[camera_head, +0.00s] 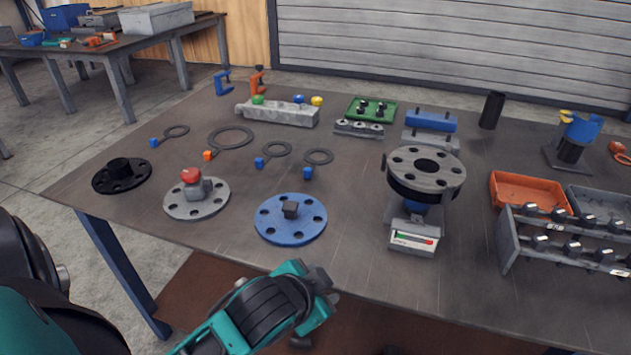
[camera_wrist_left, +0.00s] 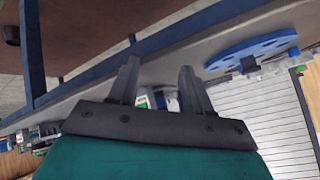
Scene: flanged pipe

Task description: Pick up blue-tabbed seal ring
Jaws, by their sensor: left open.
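Three thin dark seal rings with blue tabs lie flat on the table in the head view: a left ring (camera_head: 176,131), a middle ring (camera_head: 277,149) and a right ring (camera_head: 318,156). A larger ring with an orange tab (camera_head: 208,155) lies between the left and middle ones. My left gripper (camera_head: 318,288) is by the table's front edge, nearer than the rings and apart from them. In the left wrist view its two fingers (camera_wrist_left: 158,72) are spread with nothing between them. My right gripper is not in view.
A blue flange cover (camera_head: 291,226), a grey cover with a red knob (camera_head: 197,204) and a black cover (camera_head: 121,176) lie in front of the rings. The flanged pipe (camera_head: 426,172) stands to the right. Orange and grey bins (camera_head: 525,190) and a bolt rack stand far right.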

